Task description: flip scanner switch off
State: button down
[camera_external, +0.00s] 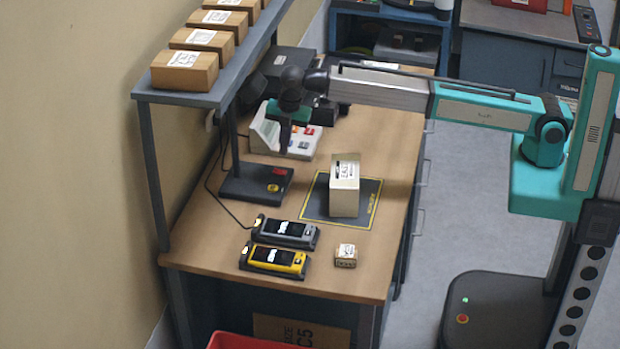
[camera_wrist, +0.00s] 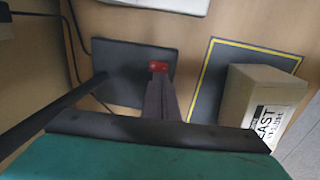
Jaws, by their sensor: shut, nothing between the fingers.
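The scanner stand is a black base plate (camera_external: 243,186) with a post, on the bench. A red switch (camera_external: 279,171) sits on the base's right side, with a yellow button (camera_external: 273,188) in front of it. My gripper (camera_external: 285,150) points down, shut and empty, and appears above the red switch. In the wrist view, the fingertips (camera_wrist: 158,70) line up with the red switch (camera_wrist: 158,65) on the base plate (camera_wrist: 125,62). I cannot tell whether they touch it. The yellow button is not visible there, and the switch's setting is unclear.
A small carton (camera_external: 344,188) stands on the yellow-edged mat (camera_external: 366,208) to the right. A white device (camera_external: 265,132) with coloured buttons is behind the stand. Grey (camera_external: 287,233) and yellow (camera_external: 275,261) handhelds lie in front. A shelf (camera_external: 225,85) with boxes overhangs the left.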

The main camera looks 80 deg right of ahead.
aim_at(276, 170)
jog(key=shift+s+r+p, duration=0.2)
jog(key=shift+r+p, duration=0.45)
jog(key=shift+r, duration=1)
jog(key=shift+w+f+b, duration=0.25)
jog(key=shift+w+b, duration=0.1)
jog(key=shift+b, duration=1.45)
jog(key=shift+w+a+b, duration=0.1)
jog(key=shift+w+b, duration=0.1)
jog(key=shift+b, duration=0.75)
jog(key=shift+w+r+b, duration=0.15)
jog(key=shift+r+b, duration=0.05)
jog(key=shift+b, duration=0.95)
jog(key=shift+r+b, duration=0.25)
jog(key=shift+b, duration=0.05)
jog(key=shift+f, duration=0.2)
jog(key=shift+w+f+p, duration=0.2)
jog(key=shift+f+p, duration=0.25)
jog(key=shift+f, duration=1.1)
jog(key=shift+w+f+p, duration=0.2)
jog(key=shift+f+p, duration=0.3)
jog(key=shift+f, duration=1)
jog(key=shift+w+f+p, duration=0.2)
jog(key=shift+f+p, duration=0.25)
jog(key=shift+f, duration=1.3)
jog(key=shift+f, duration=0.1)
